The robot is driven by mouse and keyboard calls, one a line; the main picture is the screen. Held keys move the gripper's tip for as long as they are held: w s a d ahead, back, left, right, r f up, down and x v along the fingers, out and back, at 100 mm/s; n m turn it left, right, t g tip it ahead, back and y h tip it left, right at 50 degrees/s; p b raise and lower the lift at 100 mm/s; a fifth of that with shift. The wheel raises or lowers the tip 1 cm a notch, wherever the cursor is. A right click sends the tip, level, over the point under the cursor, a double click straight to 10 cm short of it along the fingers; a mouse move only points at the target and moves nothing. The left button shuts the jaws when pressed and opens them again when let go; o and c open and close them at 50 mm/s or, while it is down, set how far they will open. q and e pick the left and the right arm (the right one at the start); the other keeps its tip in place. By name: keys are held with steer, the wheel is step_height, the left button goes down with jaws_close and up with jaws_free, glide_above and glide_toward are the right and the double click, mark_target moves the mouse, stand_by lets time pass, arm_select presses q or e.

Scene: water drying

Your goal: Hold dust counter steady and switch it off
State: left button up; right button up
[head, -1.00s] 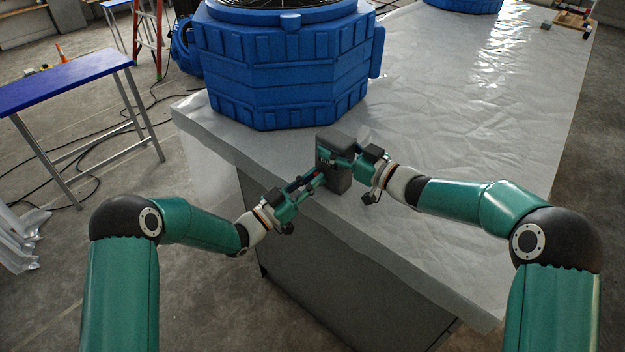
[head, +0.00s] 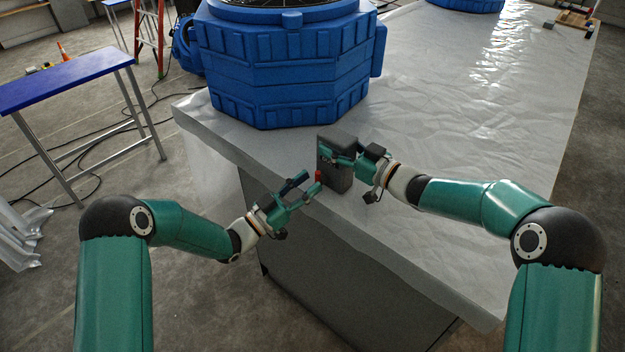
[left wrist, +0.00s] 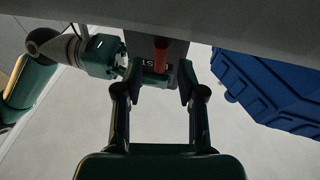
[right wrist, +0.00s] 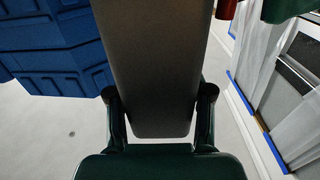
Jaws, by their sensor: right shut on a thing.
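The dust counter (head: 343,178) is a dark grey box standing upright at the near corner of the sheet-covered table. A red switch (head: 319,175) sticks out of its side facing my left gripper. My right gripper (head: 340,157) is shut on the counter; the right wrist view shows the grey body (right wrist: 150,65) between its fingers. My left gripper (head: 311,182) is open beside the red switch. In the left wrist view, the red switch (left wrist: 161,50) is between and just beyond the open fingertips, apart from both. The right gripper partly hides the counter's face.
A large blue ribbed container (head: 290,70) stands on the table (head: 460,140) just behind the counter. A blue-topped bench (head: 65,80) stands on the left, with cables on the floor.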

arm_select(q)
steer(key=v, duration=0.9)
steer(key=shift+s+a, duration=0.25)
steer(key=shift+a, duration=0.05)
steer(key=shift+f, duration=0.1)
arm_select(e)
steer(key=o, duration=1.4)
steer(key=shift+o, duration=0.2)
